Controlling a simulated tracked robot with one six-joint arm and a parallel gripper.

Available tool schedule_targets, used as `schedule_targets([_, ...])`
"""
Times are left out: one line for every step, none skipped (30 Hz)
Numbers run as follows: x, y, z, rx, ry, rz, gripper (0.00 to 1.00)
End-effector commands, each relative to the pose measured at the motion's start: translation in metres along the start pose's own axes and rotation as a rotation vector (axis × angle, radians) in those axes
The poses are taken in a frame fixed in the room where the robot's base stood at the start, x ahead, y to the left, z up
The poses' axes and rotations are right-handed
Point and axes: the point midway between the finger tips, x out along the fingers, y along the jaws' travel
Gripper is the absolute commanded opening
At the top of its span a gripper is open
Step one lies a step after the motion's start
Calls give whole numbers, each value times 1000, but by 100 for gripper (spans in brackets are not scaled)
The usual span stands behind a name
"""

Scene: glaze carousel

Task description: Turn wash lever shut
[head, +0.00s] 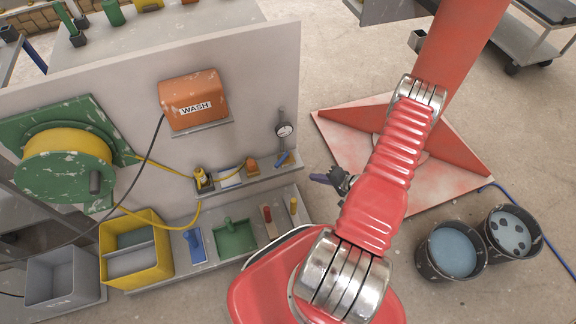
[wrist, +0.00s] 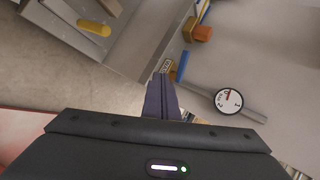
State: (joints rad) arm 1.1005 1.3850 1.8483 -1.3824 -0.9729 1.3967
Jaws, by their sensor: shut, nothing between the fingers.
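A small blue lever (head: 282,158) sits below a round gauge on the right end of the narrow wall shelf. In the wrist view the blue lever (wrist: 183,66) shows just beyond my fingertips, beside a small label. My gripper (head: 322,179) is shut and empty, to the right of the lever and apart from it in the head view. In the wrist view my gripper's purple fingers (wrist: 157,82) are together and point towards the label and lever. Whether they touch the lever I cannot tell. The lever's lower end is partly hidden.
The gauge (head: 284,130) stands on a pipe above the lever. An orange WASH box (head: 195,104) hangs on the wall. An orange block (head: 251,165) and yellow hose fitting (head: 202,177) share the shelf. A lower tray holds tools. Two buckets (head: 452,252) stand at right.

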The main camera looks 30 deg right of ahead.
Motion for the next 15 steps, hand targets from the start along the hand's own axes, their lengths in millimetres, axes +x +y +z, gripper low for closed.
schedule_targets([0,-9,2,9,-9,-35,0])
schedule_targets([0,-14,3,17,-12,-55,0])
schedule_targets([-1,-19,4,26,-15,-74,0])
schedule_targets([-1,-21,3,35,-14,-84,0])
schedule_targets([-1,-23,3,44,-13,-91,0])
schedule_targets([-1,-24,2,52,-12,-94,0])
schedule_targets([-1,-24,2,55,-12,-93,0])
schedule_targets([-1,-24,2,57,-12,-92,0])
schedule_targets([-1,-23,2,57,-12,-92,0])
schedule_targets([-1,-23,2,57,-12,-92,0])
schedule_targets([-1,-23,2,57,-11,-91,0])
schedule_targets([-1,-23,2,56,-11,-91,0])
schedule_targets([-1,-23,2,56,-11,-91,0])
schedule_targets([-1,-23,2,56,-11,-91,0])
schedule_targets([-1,-23,2,56,-11,-90,0])
